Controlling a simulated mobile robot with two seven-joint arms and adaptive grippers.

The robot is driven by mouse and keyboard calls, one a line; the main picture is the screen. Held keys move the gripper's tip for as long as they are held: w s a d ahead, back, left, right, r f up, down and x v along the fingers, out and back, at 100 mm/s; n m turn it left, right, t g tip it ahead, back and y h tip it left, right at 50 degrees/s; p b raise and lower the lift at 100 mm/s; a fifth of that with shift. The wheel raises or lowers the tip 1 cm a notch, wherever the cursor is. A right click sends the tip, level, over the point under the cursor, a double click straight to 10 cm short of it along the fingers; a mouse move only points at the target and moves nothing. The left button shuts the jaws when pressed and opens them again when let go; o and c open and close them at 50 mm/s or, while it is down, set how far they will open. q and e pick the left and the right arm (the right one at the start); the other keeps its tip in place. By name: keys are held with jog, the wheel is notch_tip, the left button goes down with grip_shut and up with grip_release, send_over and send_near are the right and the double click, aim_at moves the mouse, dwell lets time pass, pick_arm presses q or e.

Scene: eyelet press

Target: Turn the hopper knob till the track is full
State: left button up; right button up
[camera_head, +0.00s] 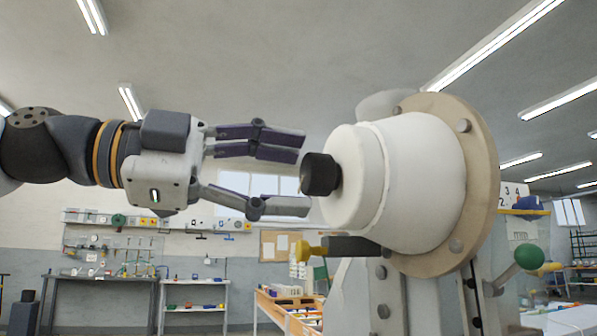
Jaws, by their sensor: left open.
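A black knob (321,174) sticks out from the front of a white hopper drum (415,180), which is bolted to a tan round flange (485,165). My left gripper (307,174) comes in from the left with its fingers spread, the upper pair above the knob's level and the lower finger below it. The fingertips end near the knob's left side. I cannot tell whether they touch it. The gripper holds nothing. A dark bar with a yellow knob (310,250) lies under the drum; I cannot make out the track or what is in it. My right gripper is not in view.
A grey machine column (368,300) stands below the drum. A lever with a green ball (529,256) sticks out at the right, near a counter plate (515,196). Workbenches (110,283) and shelves stand far back. The space above the gripper is clear.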

pick_arm(q)
jog(key=v, duration=1)
jog(key=shift+a, duration=0.1)
